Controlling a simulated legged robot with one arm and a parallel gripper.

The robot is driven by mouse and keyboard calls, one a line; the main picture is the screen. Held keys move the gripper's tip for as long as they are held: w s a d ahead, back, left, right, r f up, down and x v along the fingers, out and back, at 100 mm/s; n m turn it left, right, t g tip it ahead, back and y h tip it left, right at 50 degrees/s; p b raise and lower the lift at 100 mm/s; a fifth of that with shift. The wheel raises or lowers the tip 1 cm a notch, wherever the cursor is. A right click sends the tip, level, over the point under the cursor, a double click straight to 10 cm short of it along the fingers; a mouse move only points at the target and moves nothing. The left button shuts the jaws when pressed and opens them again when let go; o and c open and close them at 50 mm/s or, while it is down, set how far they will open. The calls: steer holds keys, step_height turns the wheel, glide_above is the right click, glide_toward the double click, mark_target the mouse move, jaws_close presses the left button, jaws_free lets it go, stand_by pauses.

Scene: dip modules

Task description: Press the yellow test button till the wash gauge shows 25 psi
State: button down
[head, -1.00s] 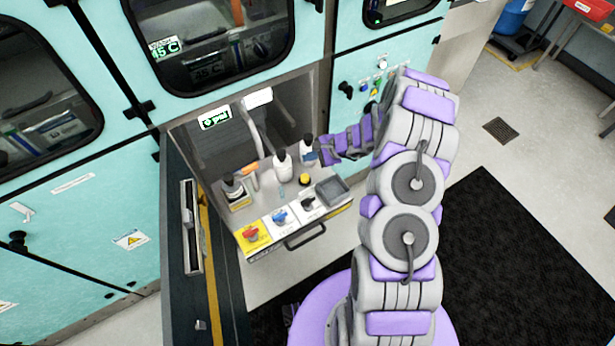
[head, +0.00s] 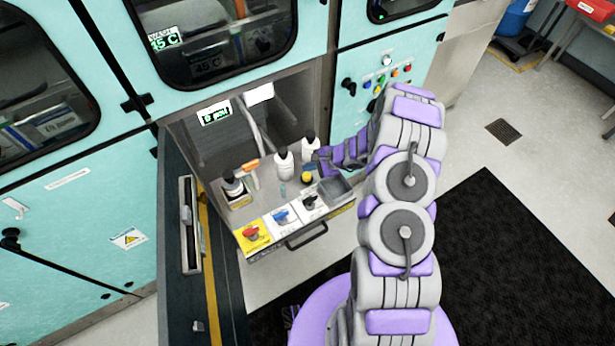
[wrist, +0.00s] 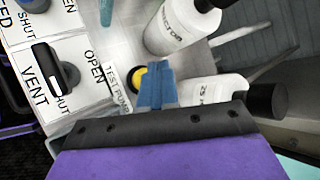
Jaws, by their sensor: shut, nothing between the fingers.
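The yellow test button (head: 307,177) sits on the pull-out shelf. In the wrist view the button (wrist: 136,78) shows beside a "TEST PUMP" label, partly hidden by my fingertips. My gripper (head: 320,165) is shut and empty, its blue fingers (wrist: 156,78) right beside or over the button; I cannot tell whether they touch it. The wash gauge (head: 214,113) is a small lit display on the panel behind the shelf, and it appears to read 0 psi.
White bottles (head: 284,164) stand close behind the button. Red, blue and black valve handles (head: 311,202) line the shelf front, the black one marked VENT.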

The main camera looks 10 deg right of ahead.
mark_target(307, 177)
steer(key=shift+a+f, duration=0.3)
steer(key=shift+f, duration=0.4)
steer(key=shift+d, duration=0.4)
steer(key=shift+a, duration=0.25)
steer(key=shift+d, duration=0.15)
steer(key=shift+f+b, duration=0.15)
steer(key=shift+b, duration=0.25)
stand_by(0.4)
steer(key=shift+f+b, duration=0.2)
steer(key=shift+b, duration=0.1)
